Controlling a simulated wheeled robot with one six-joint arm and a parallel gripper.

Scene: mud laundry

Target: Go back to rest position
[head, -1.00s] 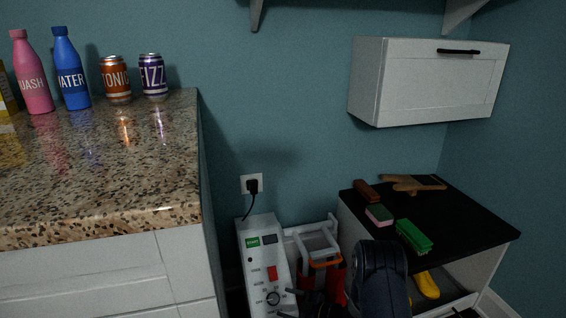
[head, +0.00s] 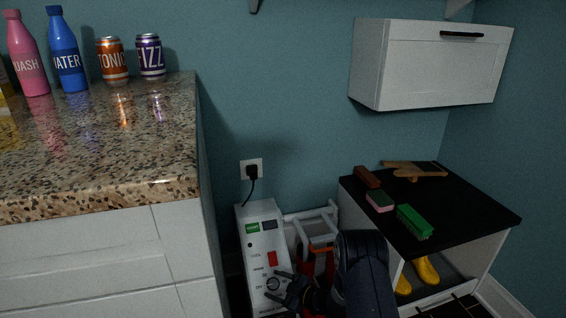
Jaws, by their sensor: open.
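My gripper (head: 278,287) is at the bottom centre of the head view, low in front of the white control box (head: 257,222). Its dark fingers are apart, with nothing seen between them. My dark arm link rises beside it on the right and hides part of the red and white item behind. Whether the fingers touch the box's front cannot be told.
A speckled counter (head: 120,150) at left bears bottles and cans. A black-topped bench (head: 465,217) at right holds a green brush (head: 414,222), a sponge (head: 380,201) and a brown brush (head: 366,177); yellow boots (head: 426,270) stand below. A white cabinet (head: 430,70) hangs above.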

